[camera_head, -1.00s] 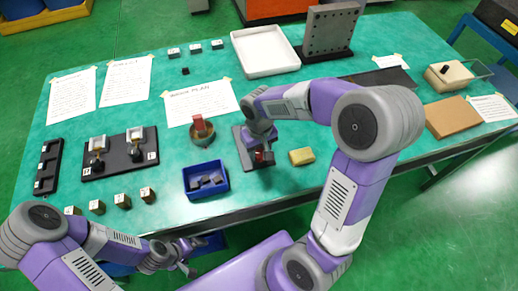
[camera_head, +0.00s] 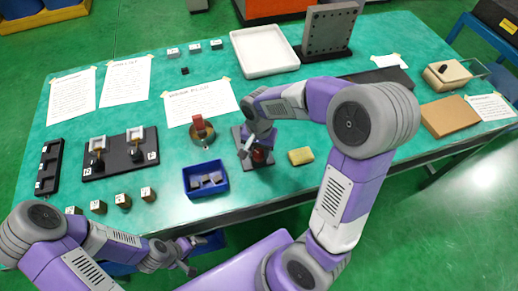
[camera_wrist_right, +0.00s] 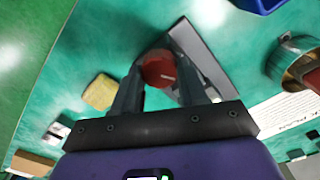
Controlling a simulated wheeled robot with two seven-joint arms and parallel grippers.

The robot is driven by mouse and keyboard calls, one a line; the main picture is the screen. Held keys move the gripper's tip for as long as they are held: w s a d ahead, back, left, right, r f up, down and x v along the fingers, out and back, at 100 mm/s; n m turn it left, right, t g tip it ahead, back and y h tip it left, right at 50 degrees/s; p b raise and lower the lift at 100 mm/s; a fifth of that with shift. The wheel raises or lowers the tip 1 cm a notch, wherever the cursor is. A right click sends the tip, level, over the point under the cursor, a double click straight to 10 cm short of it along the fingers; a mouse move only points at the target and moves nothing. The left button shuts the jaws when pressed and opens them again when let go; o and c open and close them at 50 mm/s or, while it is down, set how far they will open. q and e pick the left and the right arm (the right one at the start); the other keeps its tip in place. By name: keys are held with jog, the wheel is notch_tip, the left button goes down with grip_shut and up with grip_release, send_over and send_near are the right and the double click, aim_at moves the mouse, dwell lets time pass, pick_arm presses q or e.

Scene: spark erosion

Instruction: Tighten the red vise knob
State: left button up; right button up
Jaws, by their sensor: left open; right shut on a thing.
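The red vise knob (camera_wrist_right: 158,71) is a round, dark red disc between the two fingers of my right gripper (camera_wrist_right: 161,80) in the right wrist view. My right gripper is shut on it, one finger on each side. In the head view the knob (camera_head: 259,156) shows just under my right gripper (camera_head: 258,150), which partly hides it. The grey vise plate (camera_head: 238,134) lies flat on the table under the gripper; it also shows in the wrist view (camera_wrist_right: 203,62). My left gripper (camera_head: 190,258) is open and empty, low in front of the table edge.
A yellow sponge (camera_head: 301,156) lies just right of the vise. A blue bin (camera_head: 206,193) with dark pieces and a round bowl-like holder (camera_head: 202,138) with a red part stand to the left. A white tray (camera_head: 236,50) and a perforated plate (camera_head: 329,32) are behind.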

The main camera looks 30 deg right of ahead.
aim_at(259, 153)
dwell(0.4)
jog(key=o, duration=1.1)
jog(key=shift+c, duration=0.2)
notch_tip(259, 153, up, 8)
jog(key=p, duration=0.2)
jog(key=shift+f+p, duration=0.2)
jog(key=shift+p, duration=0.1)
